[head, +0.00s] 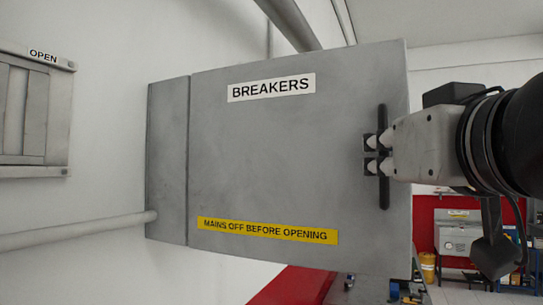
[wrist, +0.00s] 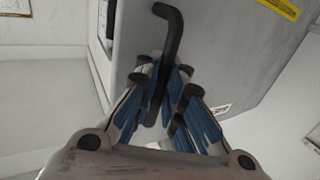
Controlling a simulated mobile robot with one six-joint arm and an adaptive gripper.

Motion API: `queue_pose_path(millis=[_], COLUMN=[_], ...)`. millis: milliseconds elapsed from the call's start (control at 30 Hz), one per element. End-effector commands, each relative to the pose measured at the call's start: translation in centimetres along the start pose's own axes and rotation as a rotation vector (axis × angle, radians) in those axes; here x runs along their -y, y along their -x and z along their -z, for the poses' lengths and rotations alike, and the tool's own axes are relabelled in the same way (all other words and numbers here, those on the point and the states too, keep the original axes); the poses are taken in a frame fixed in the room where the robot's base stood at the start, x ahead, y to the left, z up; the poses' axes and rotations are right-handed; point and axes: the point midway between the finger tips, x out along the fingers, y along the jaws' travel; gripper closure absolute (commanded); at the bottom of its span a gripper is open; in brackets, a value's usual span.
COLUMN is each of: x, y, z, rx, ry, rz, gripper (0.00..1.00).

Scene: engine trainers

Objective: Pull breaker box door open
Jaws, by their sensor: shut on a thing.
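The grey breaker box door (head: 290,160) fills the middle of the head view, with a white BREAKERS label and a yellow warning strip. Its dark vertical bar handle (head: 383,192) is near the door's right edge. My gripper (head: 371,155) comes in from the right and is shut on the handle's middle. In the wrist view the bent dark handle (wrist: 172,22) runs down between the blue-padded fingers of my gripper (wrist: 168,82). The fingers hide part of the handle. I cannot tell from these views whether the door stands ajar.
A conduit (head: 80,232) meets the box's left side, and another pipe (head: 292,22) passes above it. A grey panel marked OPEN (head: 35,120) is on the wall at left. A red area with a yellow bucket (head: 428,267) and equipment shows at lower right.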

Motion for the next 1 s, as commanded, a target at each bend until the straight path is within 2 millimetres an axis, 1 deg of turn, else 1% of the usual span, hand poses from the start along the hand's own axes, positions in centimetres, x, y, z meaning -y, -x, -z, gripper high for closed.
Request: queue_pose_path(millis=[167, 200, 333, 667, 767, 867, 1000], x=[-0.1, -0.1, -0.1, 0.0, 0.0, 0.0, 0.0], y=[0.0, 0.0, 0.0, 0.0, -0.1, -0.1, -0.1], z=[-0.1, -0.1, -0.1, 0.2, 0.9, 2.5, 5.2], rx=[0.003, 0.003, 0.002, 0.001, 0.001, -0.001, -0.005], ry=[0.004, 0.004, 0.002, 0.001, 0.002, 0.002, 0.002], rz=[-0.002, -0.002, -0.002, -0.001, 0.000, -0.001, -0.001], gripper=[1.00, 0.90, 0.82, 0.82, 0.82, 0.82, 0.82])
